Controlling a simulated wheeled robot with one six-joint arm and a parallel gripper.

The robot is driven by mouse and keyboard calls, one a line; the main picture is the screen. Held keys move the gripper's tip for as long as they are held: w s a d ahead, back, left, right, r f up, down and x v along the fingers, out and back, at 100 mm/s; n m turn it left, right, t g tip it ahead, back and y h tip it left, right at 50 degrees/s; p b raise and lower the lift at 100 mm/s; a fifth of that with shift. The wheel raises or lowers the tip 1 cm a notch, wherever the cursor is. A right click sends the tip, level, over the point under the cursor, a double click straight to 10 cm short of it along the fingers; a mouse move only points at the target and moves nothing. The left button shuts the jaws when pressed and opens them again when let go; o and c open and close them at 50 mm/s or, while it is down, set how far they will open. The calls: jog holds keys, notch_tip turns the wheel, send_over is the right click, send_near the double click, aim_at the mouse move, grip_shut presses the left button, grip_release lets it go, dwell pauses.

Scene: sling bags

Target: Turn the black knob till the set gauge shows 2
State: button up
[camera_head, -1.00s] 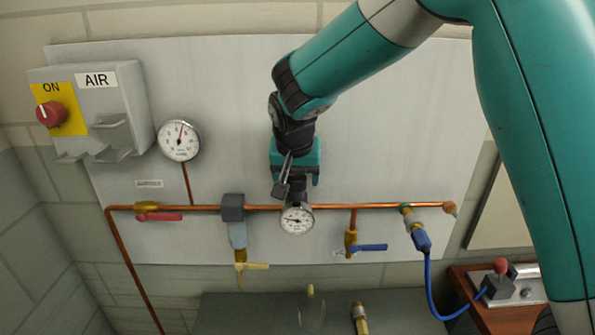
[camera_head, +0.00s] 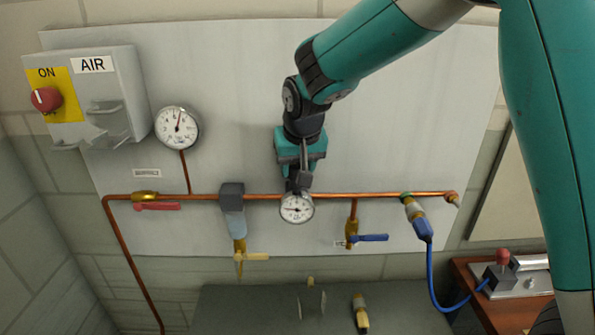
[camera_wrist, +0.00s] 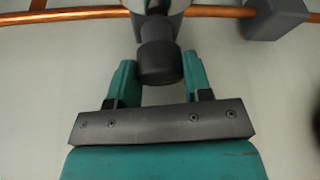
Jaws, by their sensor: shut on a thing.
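The black knob (camera_wrist: 160,64) sits between the two teal fingers of my gripper (camera_wrist: 159,78) in the wrist view, below the regulator body on the copper pipe. My gripper (camera_head: 299,172) is shut on it; in the head view the hand comes down from above and mostly hides the knob. The small round set gauge (camera_head: 296,208) is just below the gripper. Its needle points roughly left, but its numbers are too small to read.
A larger gauge (camera_head: 177,128) stands upper left, needle near the top. The copper pipe (camera_head: 375,195) carries a red-handled valve (camera_head: 158,206), a grey filter unit (camera_head: 233,208) and a blue-handled valve (camera_head: 368,238). A grey AIR box (camera_head: 120,95) with a red switch is at left.

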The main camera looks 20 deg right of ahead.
jog(key=shift+n+y, duration=0.4)
jog(key=shift+n, duration=0.6)
jog(key=o, duration=0.9)
jog(key=shift+r, duration=0.1)
jog(key=shift+d+r+p, duration=0.15)
jog(key=shift+r+p, duration=0.15)
jog(key=shift+r, duration=0.15)
jog(key=p+v, duration=0.1)
jog(key=v, duration=0.1)
jog(key=p+v, duration=0.3)
jog(key=v, duration=0.2)
jog(key=shift+s+a, duration=0.2)
jog(key=shift+a, duration=0.1)
